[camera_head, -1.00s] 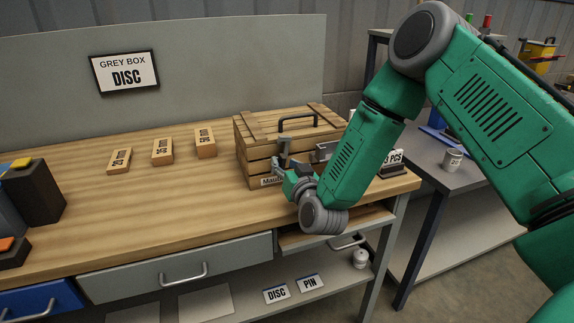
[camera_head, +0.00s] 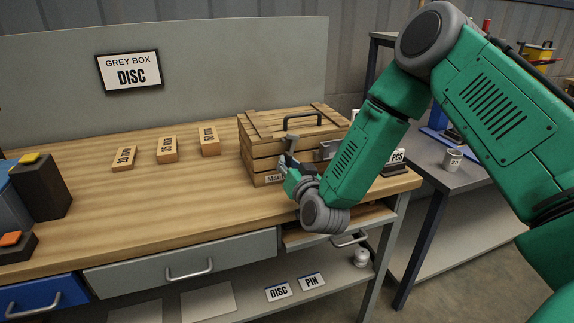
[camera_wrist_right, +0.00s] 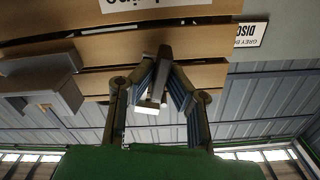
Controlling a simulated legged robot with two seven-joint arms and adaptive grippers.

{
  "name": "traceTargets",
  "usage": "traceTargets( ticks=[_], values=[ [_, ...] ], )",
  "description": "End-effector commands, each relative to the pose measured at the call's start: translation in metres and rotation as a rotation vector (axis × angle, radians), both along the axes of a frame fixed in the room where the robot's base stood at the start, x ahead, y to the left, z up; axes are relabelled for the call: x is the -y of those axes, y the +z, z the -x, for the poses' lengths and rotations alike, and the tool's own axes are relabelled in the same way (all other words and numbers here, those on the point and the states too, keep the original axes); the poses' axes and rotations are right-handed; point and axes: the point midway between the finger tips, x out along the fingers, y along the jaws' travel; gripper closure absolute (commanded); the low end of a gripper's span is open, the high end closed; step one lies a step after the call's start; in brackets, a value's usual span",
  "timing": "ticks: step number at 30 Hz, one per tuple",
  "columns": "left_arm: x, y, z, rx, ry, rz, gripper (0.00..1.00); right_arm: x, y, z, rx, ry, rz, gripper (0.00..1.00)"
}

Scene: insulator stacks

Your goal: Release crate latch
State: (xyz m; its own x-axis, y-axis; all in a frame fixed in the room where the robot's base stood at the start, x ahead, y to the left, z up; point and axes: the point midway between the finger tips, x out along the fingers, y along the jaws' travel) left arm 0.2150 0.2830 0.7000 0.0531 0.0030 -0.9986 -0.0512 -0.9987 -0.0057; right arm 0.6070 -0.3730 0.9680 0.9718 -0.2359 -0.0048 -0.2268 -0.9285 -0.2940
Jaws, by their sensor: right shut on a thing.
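The wooden crate (camera_head: 262,148) stands on the bench with its lid on and a black handle (camera_head: 303,118) on top. My right gripper (camera_head: 286,162) is at the crate's front face. It is shut on the grey latch lever (camera_head: 291,146), whose upper end sticks up above the fingers. In the right wrist view, the fingers (camera_wrist_right: 165,75) close on the dark latch bar (camera_wrist_right: 165,48) in front of the crate slats (camera_wrist_right: 110,48). My left gripper is not in view.
Three labelled wooden blocks (camera_head: 167,150) stand left of the crate on the bench (camera_head: 130,205). Dark and blue boxes (camera_head: 42,188) are at the far left. An open drawer (camera_head: 335,228) is below my gripper. A side table (camera_head: 440,178) holds a cup (camera_head: 453,158).

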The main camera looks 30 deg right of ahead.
Motion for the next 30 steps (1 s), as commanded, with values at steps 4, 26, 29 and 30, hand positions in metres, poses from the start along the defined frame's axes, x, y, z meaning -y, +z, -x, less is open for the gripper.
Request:
traceTargets(
  ticks=[4, 26, 29, 30],
  values=[
    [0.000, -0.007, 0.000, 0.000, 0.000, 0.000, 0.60, 0.000, 0.005, -0.004, 0.048, 0.001, -0.119, 1.00],
    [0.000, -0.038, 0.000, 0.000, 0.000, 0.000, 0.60, 0.004, 0.005, -0.003, 0.195, 0.000, -0.708, 1.00],
    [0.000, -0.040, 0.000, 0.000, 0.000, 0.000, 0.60, 0.004, 0.005, -0.003, 0.205, 0.001, -0.752, 1.00],
    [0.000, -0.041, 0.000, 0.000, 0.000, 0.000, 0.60, 0.004, 0.005, -0.003, 0.208, 0.001, -0.767, 1.00]
  ],
)
